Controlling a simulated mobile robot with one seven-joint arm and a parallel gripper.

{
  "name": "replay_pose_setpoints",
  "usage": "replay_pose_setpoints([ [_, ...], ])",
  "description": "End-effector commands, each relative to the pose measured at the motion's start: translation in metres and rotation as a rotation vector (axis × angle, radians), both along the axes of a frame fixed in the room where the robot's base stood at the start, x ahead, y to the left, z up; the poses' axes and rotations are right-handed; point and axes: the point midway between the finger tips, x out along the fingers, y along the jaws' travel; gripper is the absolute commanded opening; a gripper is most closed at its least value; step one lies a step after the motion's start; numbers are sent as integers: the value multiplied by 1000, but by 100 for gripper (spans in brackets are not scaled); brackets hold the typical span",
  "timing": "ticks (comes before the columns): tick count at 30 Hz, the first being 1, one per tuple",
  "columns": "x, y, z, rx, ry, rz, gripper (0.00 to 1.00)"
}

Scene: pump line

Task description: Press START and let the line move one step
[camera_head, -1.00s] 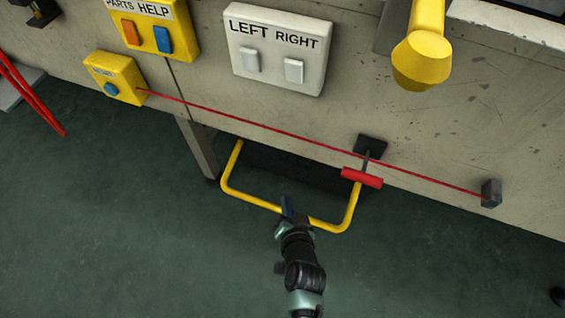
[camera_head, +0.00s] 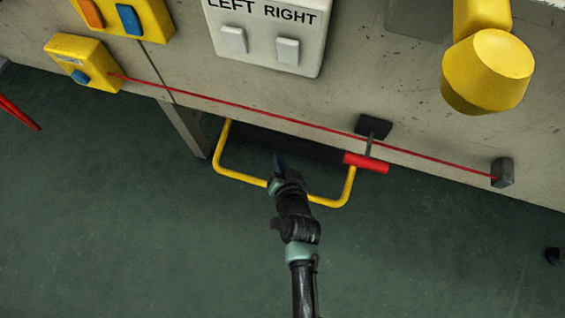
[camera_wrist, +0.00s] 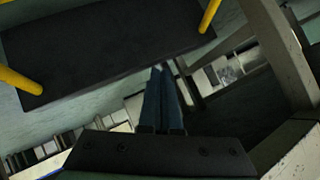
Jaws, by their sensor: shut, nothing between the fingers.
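No button marked START shows in either view. A white panel (camera_head: 264,62) marked LEFT and RIGHT has two pale buttons, at the top of the head view. My gripper (camera_head: 279,160) is low in front of the line's side, by the yellow bar (camera_head: 233,175), well below the panel. In the wrist view my gripper (camera_wrist: 163,75) has its two blue-grey fingers together with nothing between them. The bar and a dark plate (camera_wrist: 110,50) fill the upper left of the wrist view.
A red cord (camera_head: 240,106) runs along the side from a yellow box (camera_head: 85,62) with a blue button to a grey block (camera_head: 503,173). A red handle (camera_head: 366,163) sticks out below it. A yellow knob (camera_head: 487,72) juts out upper right. Green floor is open in front.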

Motion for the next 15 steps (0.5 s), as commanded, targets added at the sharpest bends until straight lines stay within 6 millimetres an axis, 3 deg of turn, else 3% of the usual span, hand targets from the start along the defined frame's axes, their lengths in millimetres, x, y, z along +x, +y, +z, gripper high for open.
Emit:
replay_pose_setpoints([
  [15, 15, -5, -68, 0, 0, -2, 0],
])
